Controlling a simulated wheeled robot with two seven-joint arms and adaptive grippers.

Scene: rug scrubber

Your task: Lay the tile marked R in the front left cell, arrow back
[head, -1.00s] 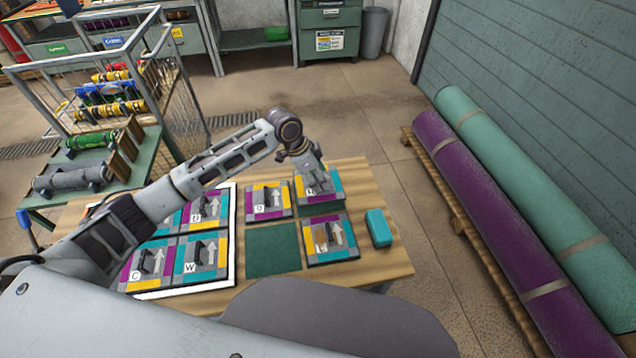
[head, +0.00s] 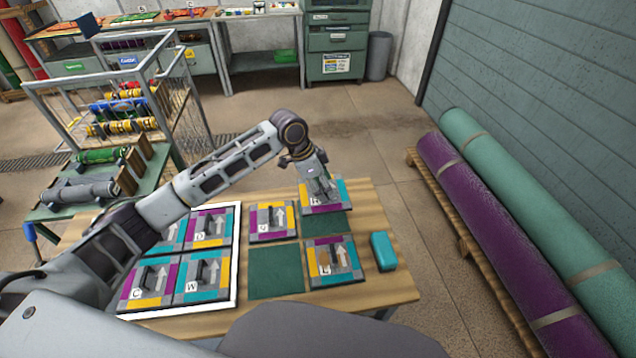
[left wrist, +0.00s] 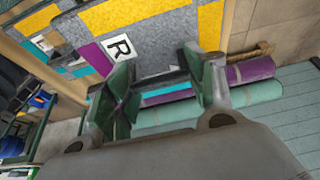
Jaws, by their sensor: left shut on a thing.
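My left gripper (head: 322,194) is shut on the handle of the tile marked R (head: 348,190), holding it above the work table's back right cell (head: 325,224), whose bare green surface shows below. In the left wrist view the gripper (left wrist: 165,82) spans the handle, and the R label shows on the tile (left wrist: 150,20). The tile's arrow is mostly hidden by the gripper. The front left cell (head: 275,271) is empty and green. A tile with an arrow pointing back (head: 272,221) lies in the back left cell. The tile marked L (head: 346,271) lies in the front right cell.
A white-framed board (head: 236,260) with several tiles, including C and W, lies left of the cells, partly under my left arm. A teal block (head: 383,251) sits at the right. Rolled rugs (head: 490,222) lie right of the table. A wire cage (head: 185,110) stands behind left.

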